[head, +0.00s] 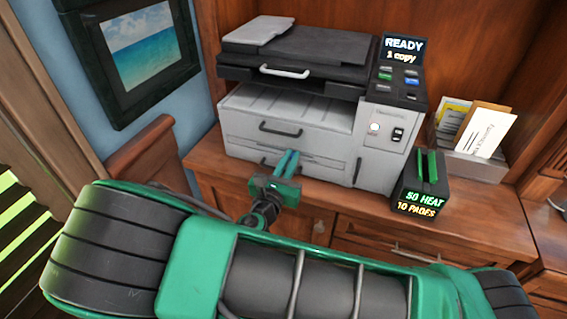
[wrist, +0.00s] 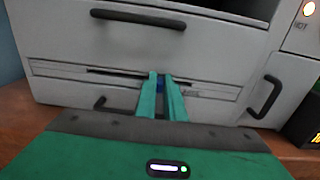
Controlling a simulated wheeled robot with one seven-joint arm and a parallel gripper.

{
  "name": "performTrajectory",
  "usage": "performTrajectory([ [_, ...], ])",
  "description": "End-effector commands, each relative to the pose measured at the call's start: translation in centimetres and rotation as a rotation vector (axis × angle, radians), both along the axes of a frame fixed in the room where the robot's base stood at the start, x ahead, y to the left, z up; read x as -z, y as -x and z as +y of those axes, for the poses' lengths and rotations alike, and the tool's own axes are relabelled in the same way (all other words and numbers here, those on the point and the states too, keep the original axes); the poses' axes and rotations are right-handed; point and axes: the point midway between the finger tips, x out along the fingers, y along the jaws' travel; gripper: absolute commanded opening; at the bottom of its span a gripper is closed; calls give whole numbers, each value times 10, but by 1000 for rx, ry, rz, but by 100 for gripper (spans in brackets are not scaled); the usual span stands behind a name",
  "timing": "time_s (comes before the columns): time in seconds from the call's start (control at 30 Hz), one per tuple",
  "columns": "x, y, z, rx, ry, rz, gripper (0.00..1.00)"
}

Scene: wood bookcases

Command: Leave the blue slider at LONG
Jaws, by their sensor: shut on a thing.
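The blue slider (wrist: 160,84) shows as a small blue patch in the slot on the printer's lower front, seen in the wrist view. My gripper (wrist: 161,80) is shut on it, with one teal finger on each side. In the head view my gripper (head: 288,155) reaches the front of the printer (head: 290,118), and the slider is hidden there. The dark slot (wrist: 118,72) runs to both sides of the fingers. No LONG label is legible in either view.
Dark handles (head: 281,129) stick out from the printer's front. A small dark box (head: 420,184) with lit text stands right of the printer. A paper holder (head: 470,160) stands farther right. A picture (head: 148,47) hangs on the left wall.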

Motion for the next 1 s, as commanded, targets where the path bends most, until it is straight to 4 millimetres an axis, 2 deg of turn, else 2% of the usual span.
performTrajectory([
  [0.33, 0, -3, -3, 8, 0, 1, 0],
  [0.37, 0, -3, -3, 8, 0, 1, 16],
  [0.4, 0, -3, -3, 8, 0, 1, 26],
  [0.43, 0, -3, -3, 9, 0, 1, 28],
  [0.77, 0, -1, -3, 10, 0, 1, 28],
  [0.87, 0, 6, 0, 10, 0, 1, 28],
  [1.0, 0, 27, 10, 8, -1, 2, 28],
])
